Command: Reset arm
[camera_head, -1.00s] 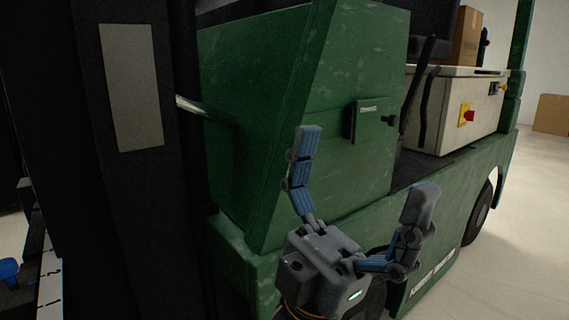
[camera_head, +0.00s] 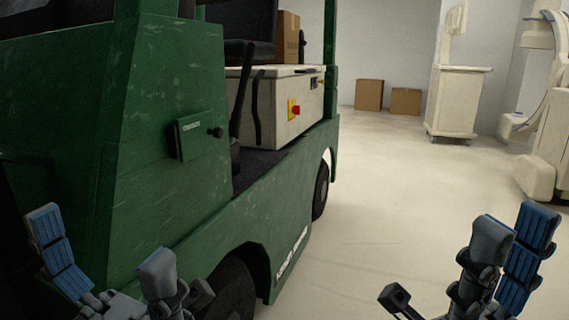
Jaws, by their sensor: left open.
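My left gripper (camera_head: 108,262) is at the bottom left, in front of the green vehicle's side. Its two fingers with blue pads stand wide apart, with nothing between them. My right gripper (camera_head: 514,226) is at the bottom right, above the pale floor. Its two fingers overlap from this angle, so its opening is not clear, and I see nothing held in it. The lower parts of both grippers are cut off by the picture's bottom edge.
The green vehicle (camera_head: 170,120) fills the left side, close to my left gripper. Two cardboard boxes (camera_head: 369,94) and a white cabinet (camera_head: 457,100) stand far back. The floor (camera_head: 390,190) between is clear.

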